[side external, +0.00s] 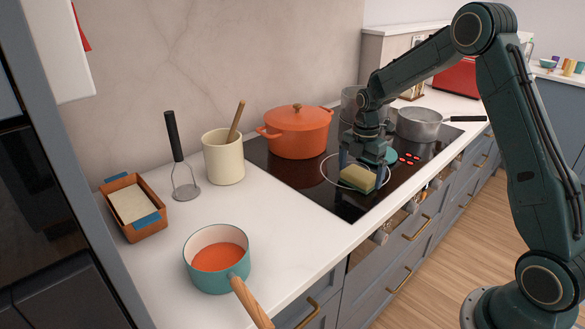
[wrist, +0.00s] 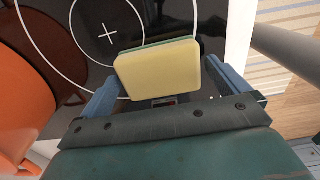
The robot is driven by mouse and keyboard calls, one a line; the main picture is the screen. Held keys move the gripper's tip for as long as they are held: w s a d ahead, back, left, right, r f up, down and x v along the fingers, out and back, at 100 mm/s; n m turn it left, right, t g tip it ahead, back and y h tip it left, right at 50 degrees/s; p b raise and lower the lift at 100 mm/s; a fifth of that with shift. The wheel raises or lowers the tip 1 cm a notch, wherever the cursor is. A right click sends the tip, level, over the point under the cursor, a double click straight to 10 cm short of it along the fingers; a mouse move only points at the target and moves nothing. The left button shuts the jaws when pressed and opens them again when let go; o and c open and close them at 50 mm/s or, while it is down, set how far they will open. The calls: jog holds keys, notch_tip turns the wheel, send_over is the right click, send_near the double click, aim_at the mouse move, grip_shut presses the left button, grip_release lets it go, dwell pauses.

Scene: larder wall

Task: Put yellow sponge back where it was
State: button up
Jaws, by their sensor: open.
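The yellow sponge (side external: 357,179) with a green underside is at the cooktop, by the edge of the front burner ring. My gripper (side external: 362,168) is right over it, pointing down, with blue fingers apart. In the wrist view the sponge (wrist: 160,70) lies between the open fingers of my gripper (wrist: 162,82), a little tilted in the picture. I cannot tell whether either finger touches it, or whether it rests flat on the glass.
An orange pot (side external: 298,132) stands behind-left of my gripper, and a grey pan (side external: 422,123) to the right. A teal saucepan (side external: 215,272), masher (side external: 178,150), utensil crock (side external: 223,158) and brown dish (side external: 146,230) holding a pale block stand on the left counter. Counter (side external: 290,215) between is clear.

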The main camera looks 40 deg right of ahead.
aim_at(360, 174)
notch_tip(360, 174, up, 11)
dwell(0.5)
dwell(0.5)
jog(key=s+a+r+m+t, duration=0.3)
jog(key=s+a+r+m, duration=0.7)
jog(key=s, duration=0.3)
jog(key=s+a+m+t, duration=0.1)
jog(key=s+a+m, duration=0.2)
jog(key=s, duration=0.4)
jog(key=s+a+f+m+t, duration=0.1)
jog(key=s+a+m, duration=0.2)
jog(key=s+m, duration=0.2)
jog(key=shift+s+a+f+t, duration=0.3)
jog(key=shift+s, duration=0.95)
